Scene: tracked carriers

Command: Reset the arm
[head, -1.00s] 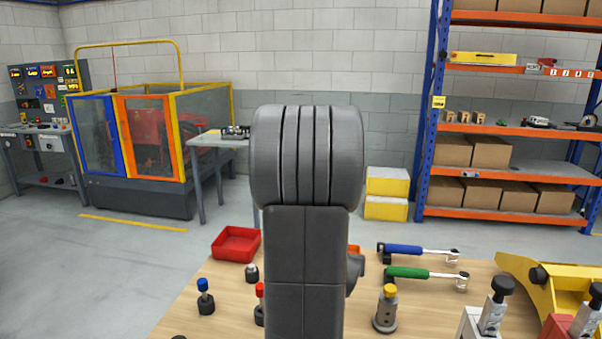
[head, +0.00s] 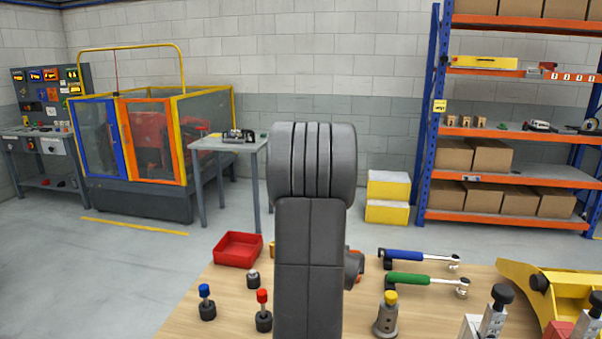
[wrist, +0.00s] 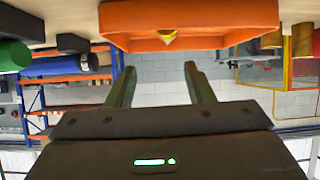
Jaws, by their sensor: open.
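My arm (head: 311,230) stands upright in the middle of the head view and hides my gripper there. In the wrist view, which looks upside down, my gripper (wrist: 160,70) shows two fingers spread apart with nothing between them. An orange tray (wrist: 190,38) with a small gold-coloured piece at its edge appears above the fingertips in that picture, apart from them.
The wooden table (head: 225,295) holds a red bin (head: 238,249), blue-capped (head: 206,302) and red-capped (head: 263,310) tools, a yellow-capped tool (head: 387,315), blue (head: 405,256) and green (head: 412,281) handled wrenches, and a yellow fixture (head: 540,290) at right. Shelving stands behind.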

